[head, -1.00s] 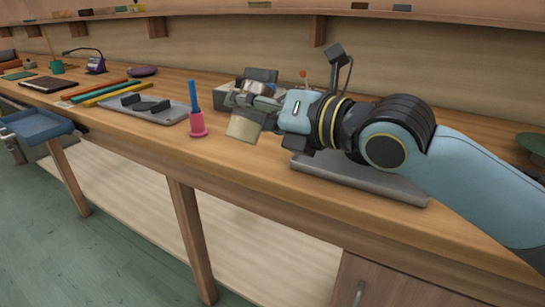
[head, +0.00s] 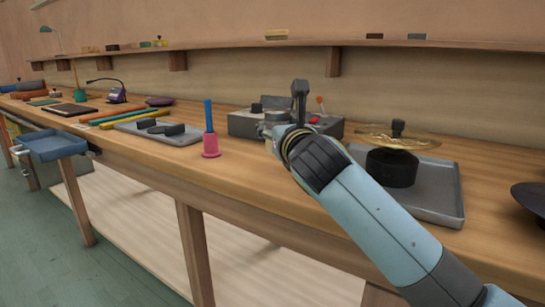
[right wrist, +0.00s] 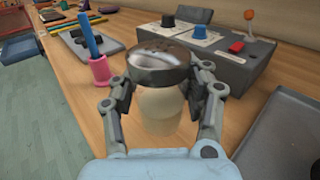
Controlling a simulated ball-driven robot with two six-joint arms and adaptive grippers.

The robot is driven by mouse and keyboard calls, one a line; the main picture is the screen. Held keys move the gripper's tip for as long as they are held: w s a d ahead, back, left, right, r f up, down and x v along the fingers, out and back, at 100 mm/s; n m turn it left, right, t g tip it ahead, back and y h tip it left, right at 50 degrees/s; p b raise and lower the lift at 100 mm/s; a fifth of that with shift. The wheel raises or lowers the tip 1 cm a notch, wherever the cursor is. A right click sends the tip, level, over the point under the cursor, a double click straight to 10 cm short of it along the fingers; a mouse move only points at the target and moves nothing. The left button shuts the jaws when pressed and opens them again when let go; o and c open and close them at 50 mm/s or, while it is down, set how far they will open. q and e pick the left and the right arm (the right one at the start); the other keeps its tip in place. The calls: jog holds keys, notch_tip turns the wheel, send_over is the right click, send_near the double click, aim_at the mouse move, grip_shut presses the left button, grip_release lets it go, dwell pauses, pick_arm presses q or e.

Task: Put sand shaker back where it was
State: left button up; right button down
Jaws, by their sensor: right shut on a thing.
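The sand shaker, a jar with a pale cream body (right wrist: 160,108) and a shiny metal lid (right wrist: 158,62), is in the right wrist view. My right gripper (right wrist: 160,84) is shut on it, one finger on each side. In the head view my right gripper (head: 272,126) is over the bench between the pink cup and the grey control box, and my arm hides most of the shaker. I cannot tell whether its base touches the wood. My left gripper is not in view.
A pink cup (head: 211,147) with a blue stick stands left of the gripper. A grey control box (head: 245,124) with knobs and a red button is behind. A grey tray (head: 440,200) with a cymbal (head: 410,141) is at right. Bare bench (head: 245,170) lies in front.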

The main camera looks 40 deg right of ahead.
jog(key=shift+w+a+f, duration=0.1)
jog(key=shift+w+f, duration=0.35)
jog(key=shift+w, duration=0.2)
notch_tip(320, 180, down, 4)
jog(key=shift+f+b, duration=0.1)
jog(key=shift+b, duration=1.1)
jog(key=shift+r, duration=0.2)
jog(key=shift+f, duration=0.15)
jog(key=c, duration=0.6)
grip_release()
